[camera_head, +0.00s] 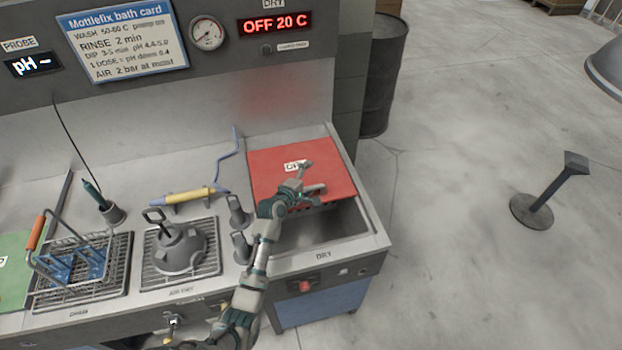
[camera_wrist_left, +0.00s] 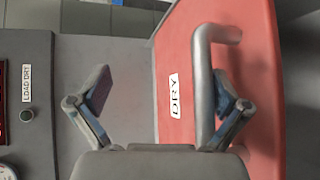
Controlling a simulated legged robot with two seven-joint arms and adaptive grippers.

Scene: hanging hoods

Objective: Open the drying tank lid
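The red drying tank lid (camera_head: 265,165) with its white DRY label is at the right end of the bench in the head view. It covers the back of the tank, and the grey basin (camera_head: 335,228) shows open in front of it. I cannot tell whether the lid is tilted or slid back. My left gripper (camera_head: 311,177) is over the lid's front part. In the left wrist view the left gripper (camera_wrist_left: 160,95) is open, with the grey bar handle (camera_wrist_left: 203,70) between its fingers, close to the right finger. The red lid (camera_wrist_left: 255,60) fills the right side there. My right gripper is out of view.
Left of the tank stand a grey lidded pot (camera_head: 180,250) on a grate, small grey holders (camera_head: 238,212), a yellow-handled air tool (camera_head: 190,196) and a wire basket (camera_head: 70,260). The panel wall rises behind the bench. A dark drum (camera_head: 385,75) and open floor lie to the right.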

